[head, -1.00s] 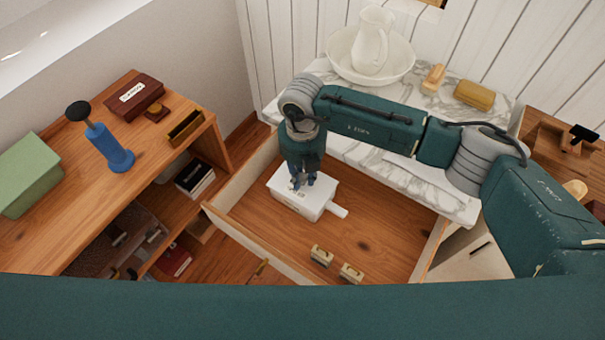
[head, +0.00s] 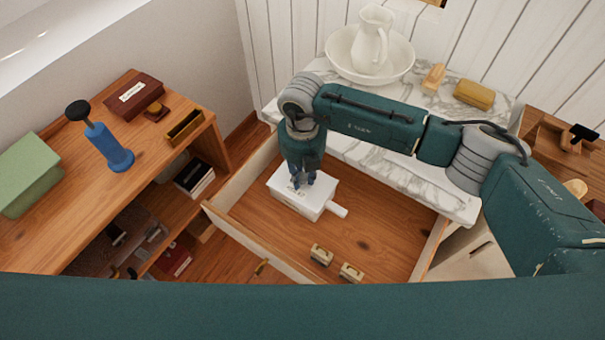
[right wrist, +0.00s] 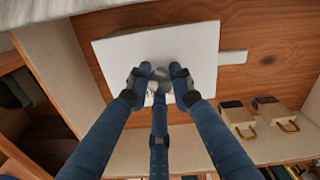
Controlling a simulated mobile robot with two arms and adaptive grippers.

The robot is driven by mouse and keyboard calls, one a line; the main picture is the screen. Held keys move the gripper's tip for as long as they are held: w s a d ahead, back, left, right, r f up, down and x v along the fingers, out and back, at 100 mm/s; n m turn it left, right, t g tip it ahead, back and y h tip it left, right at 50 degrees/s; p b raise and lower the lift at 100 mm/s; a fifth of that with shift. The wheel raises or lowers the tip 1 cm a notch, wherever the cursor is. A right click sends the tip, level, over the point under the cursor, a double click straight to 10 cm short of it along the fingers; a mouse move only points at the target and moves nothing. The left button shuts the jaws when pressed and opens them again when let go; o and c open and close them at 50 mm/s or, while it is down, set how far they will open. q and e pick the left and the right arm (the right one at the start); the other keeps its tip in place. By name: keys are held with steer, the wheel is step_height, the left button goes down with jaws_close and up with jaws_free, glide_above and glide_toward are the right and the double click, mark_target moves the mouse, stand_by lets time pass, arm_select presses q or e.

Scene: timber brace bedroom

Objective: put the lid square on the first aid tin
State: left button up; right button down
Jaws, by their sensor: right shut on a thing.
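The first aid tin (head: 311,213) is a white box in the open wooden drawer, with a white piece sticking out at its right end. The white lid (head: 323,188) lies over the tin's top; from here I cannot tell whether it is fully seated. My right gripper (head: 303,183) points down at the middle of the lid. In the right wrist view its fingers are shut on a small grey knob at the centre of the lid (right wrist: 120,58). The lid hides most of the tin there. My left gripper is not in view.
Two small cream blocks with handles (head: 321,255) lie in the drawer (head: 375,225) near its front. Bare drawer floor lies right of the tin. A marble top (head: 440,185) with a basin (head: 345,62) is behind. A shelf unit (head: 60,225) stands at left.

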steer(key=shift+f+b, duration=0.2)
steer(key=shift+b, duration=0.15)
stand_by(1.1)
steer(key=c, duration=1)
jaws_free()
steer(key=shift+r, duration=0.15)
steer(key=shift+r+p, duration=2.2)
steer(key=shift+r, duration=1.2)
